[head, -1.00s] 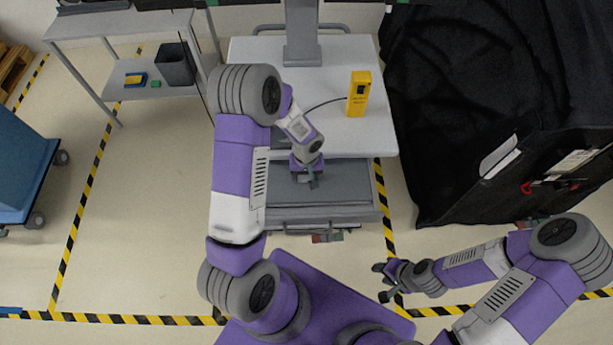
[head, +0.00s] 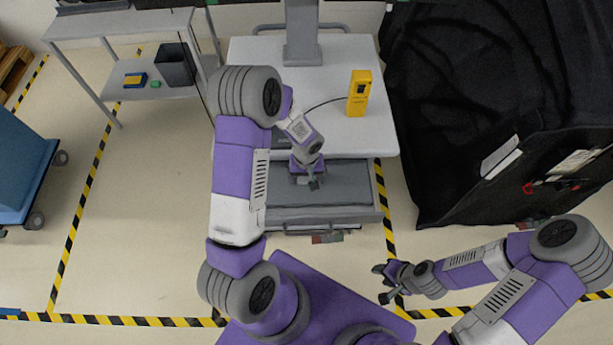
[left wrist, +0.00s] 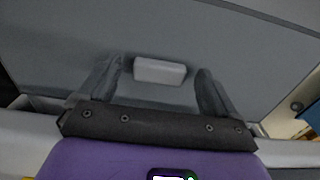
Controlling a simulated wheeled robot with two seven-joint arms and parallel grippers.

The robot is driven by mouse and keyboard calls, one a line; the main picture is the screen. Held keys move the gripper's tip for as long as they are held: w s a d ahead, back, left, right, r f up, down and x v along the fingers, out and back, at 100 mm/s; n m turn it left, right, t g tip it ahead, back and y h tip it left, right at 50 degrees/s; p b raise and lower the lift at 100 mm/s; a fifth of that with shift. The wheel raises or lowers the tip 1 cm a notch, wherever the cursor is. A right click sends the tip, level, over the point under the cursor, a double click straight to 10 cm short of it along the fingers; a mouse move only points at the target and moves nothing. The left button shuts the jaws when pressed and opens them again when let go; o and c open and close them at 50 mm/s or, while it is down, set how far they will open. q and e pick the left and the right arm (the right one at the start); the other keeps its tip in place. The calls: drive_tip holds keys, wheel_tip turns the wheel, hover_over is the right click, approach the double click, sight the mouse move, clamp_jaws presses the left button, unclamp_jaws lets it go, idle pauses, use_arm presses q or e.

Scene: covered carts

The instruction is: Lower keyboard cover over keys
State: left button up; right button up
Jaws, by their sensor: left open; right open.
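The keyboard cover (head: 348,186) looks like a flat grey panel at the front of the white cart, below its top. No keys show, and I cannot tell the cover's exact tilt. My left gripper (head: 310,182) is over the panel's left-middle part. In the left wrist view its two dark fingers (left wrist: 160,88) are spread apart. A small pale grey block (left wrist: 159,70) on the grey cover surface (left wrist: 60,62) shows between them; contact is not clear. My right gripper (head: 381,284) is open and empty, low over the floor, right of the cart's front.
The white cart top (head: 336,132) carries a yellow device (head: 359,93) with a cable and a grey post (head: 302,32). A black-draped cart (head: 450,120) stands close on the right. A grey shelf cart (head: 125,28) and blue cart (head: 22,165) are left. Floor between them is clear.

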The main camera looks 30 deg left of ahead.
use_arm(q)
wheel_tip(320, 180, up, 8)
drive_tip(key=shift+f+p, duration=0.2)
drive_tip(key=shift+p, duration=0.1)
drive_tip(key=shift+r, duration=0.1)
idle(0.6)
